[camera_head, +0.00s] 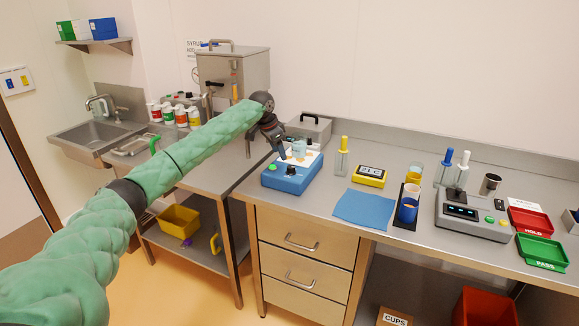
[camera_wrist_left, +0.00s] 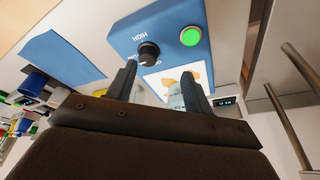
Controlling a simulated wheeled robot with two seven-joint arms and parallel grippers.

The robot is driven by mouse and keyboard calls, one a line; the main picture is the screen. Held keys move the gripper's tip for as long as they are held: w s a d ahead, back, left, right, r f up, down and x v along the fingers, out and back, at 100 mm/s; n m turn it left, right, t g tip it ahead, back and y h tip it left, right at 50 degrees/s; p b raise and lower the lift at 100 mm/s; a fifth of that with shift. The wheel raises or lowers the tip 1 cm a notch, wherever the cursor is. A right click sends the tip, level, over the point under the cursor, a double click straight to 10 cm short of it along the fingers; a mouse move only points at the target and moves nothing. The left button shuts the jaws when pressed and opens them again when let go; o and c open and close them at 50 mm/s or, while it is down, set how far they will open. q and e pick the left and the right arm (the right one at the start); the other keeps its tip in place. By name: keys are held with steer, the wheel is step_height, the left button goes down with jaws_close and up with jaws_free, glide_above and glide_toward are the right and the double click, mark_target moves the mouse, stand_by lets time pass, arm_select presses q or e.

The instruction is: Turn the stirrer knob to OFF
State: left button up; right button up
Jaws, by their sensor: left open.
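The blue stirrer (camera_head: 287,180) stands on the steel bench with a beaker (camera_head: 299,149) on its white top. In the left wrist view its blue front panel (camera_wrist_left: 168,22) carries the dark stirrer knob (camera_wrist_left: 149,52), a HIGH label and a lit green button (camera_wrist_left: 190,36). The knob's exact setting is too small to read. My left gripper (camera_head: 280,151) is at the stirrer, above its left side in the head view. In the wrist view the gripper (camera_wrist_left: 161,82) is open, with one fingertip close to the knob; I cannot tell whether they touch. My right gripper is not in view.
Right of the stirrer are a blue cloth (camera_head: 363,208), a yellow timer-like box (camera_head: 370,175) and a yellow-capped bottle (camera_head: 342,158). A grey box (camera_head: 309,128) stands behind it. A scale-like device (camera_head: 470,215) and red and green trays (camera_head: 541,250) are farther right.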

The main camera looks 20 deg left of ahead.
mark_target(290, 166)
arm_select(q)
steer(key=shift+m+h, duration=0.7)
steer(key=shift+m, duration=0.1)
steer(key=p+x, duration=0.1)
steer(key=x, duration=0.2)
steer(key=d+p+x, duration=0.1)
steer(key=x, duration=0.3)
steer(key=shift+w+d+r, duration=0.1)
steer(key=shift+d+r, duration=0.05)
steer(key=shift+r, duration=0.05)
steer(key=shift+w+d+f+p, duration=0.15)
steer(key=shift+f+p, duration=0.15)
steer(key=shift+f, duration=0.15)
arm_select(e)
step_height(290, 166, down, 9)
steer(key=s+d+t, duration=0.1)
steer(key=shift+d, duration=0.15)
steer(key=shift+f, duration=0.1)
arm_select(q)
steer(key=c, duration=1)
